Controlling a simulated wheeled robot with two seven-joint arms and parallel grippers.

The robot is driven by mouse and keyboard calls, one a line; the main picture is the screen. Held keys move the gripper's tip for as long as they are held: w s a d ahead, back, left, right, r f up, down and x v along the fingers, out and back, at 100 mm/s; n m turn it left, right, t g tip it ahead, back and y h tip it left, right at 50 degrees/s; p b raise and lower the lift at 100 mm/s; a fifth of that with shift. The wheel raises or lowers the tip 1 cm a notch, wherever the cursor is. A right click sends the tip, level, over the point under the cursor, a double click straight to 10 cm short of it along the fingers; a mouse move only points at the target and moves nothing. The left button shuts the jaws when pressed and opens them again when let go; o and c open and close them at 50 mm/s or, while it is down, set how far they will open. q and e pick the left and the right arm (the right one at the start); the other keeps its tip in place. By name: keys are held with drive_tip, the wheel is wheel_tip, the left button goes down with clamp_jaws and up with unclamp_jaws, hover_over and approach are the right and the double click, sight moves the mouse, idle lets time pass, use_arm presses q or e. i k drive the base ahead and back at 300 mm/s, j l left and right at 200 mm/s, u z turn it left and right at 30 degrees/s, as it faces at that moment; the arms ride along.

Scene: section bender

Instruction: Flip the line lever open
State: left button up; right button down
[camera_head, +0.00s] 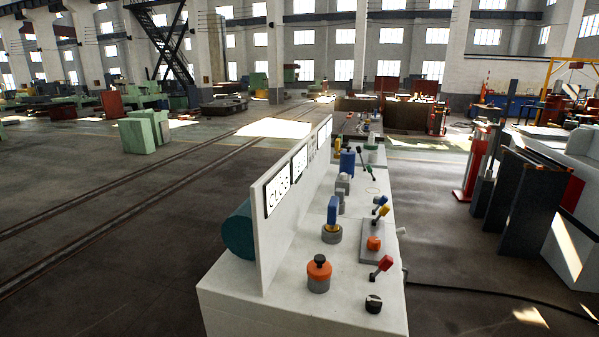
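A long white console (235,300) runs away from me, with several controls on its top. A red-handled lever (382,265) leans up to the right near the front. A green-handled lever (367,172) tilts further back. Which one is the line lever, I cannot tell. Neither of my grippers is in view.
An upright white panel (268,240) with signs lines the console's left. An orange-and-black knob (319,273), a black knob (373,304) and a blue-handled valve (332,214) stand nearby. Dark upright plates (525,205) stand to the right. Floor left of the console is open.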

sight(383, 200)
drive_tip(key=i+l+u, duration=0.2)
drive_tip(key=l, duration=0.25)
drive_tip(key=i+l+u, duration=0.2)
drive_tip(key=l, duration=0.2)
drive_tip(key=i+l+u, duration=0.2)
drive_tip(key=l, duration=0.3)
drive_tip(key=l+u, duration=0.15)
drive_tip(key=l, duration=0.3)
drive_tip(key=l+u, duration=0.2)
drive_tip(key=l, duration=0.3)
drive_tip(key=z, duration=0.85)
drive_tip(key=i, duration=0.05)
